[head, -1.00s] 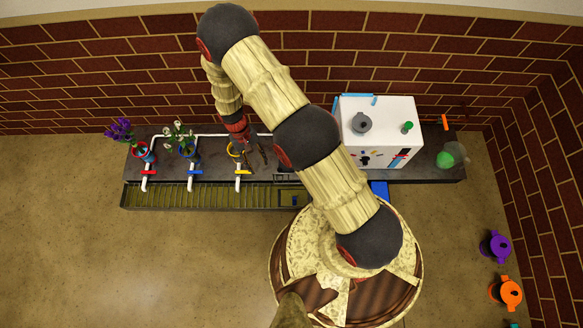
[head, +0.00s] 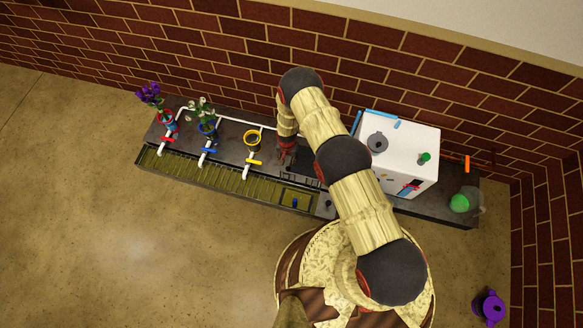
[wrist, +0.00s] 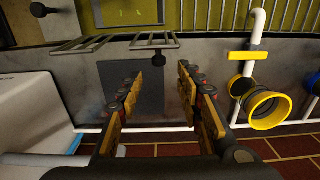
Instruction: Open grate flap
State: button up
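The trough (head: 220,183) with slatted grate runs along the counter's front edge. A small framed panel with a blue knob (head: 295,201), seemingly the grate flap, lies at its right end and looks flat. In the wrist view, a pale-framed panel (wrist: 128,12) shows at the top edge, partly cut off, beside grate bars (wrist: 280,14); I cannot tell for sure that it is the flap. My gripper (head: 287,152) is over the counter, behind the trough. In the wrist view its fingers (wrist: 159,88) are spread apart with nothing between them.
A yellow ring holder (wrist: 268,105) and white pipe stand close on the wrist view's right. Small wire racks (wrist: 154,43) stick out near the trough. A white box (head: 400,150) stands on the counter's right. Two flower holders are at left. Floor before the trough is open.

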notch_tip(320, 180, down, 8)
jog(key=b, duration=0.3)
jog(key=shift+r, duration=0.1)
jog(key=c, duration=0.4)
grip_shut()
dwell(0.5)
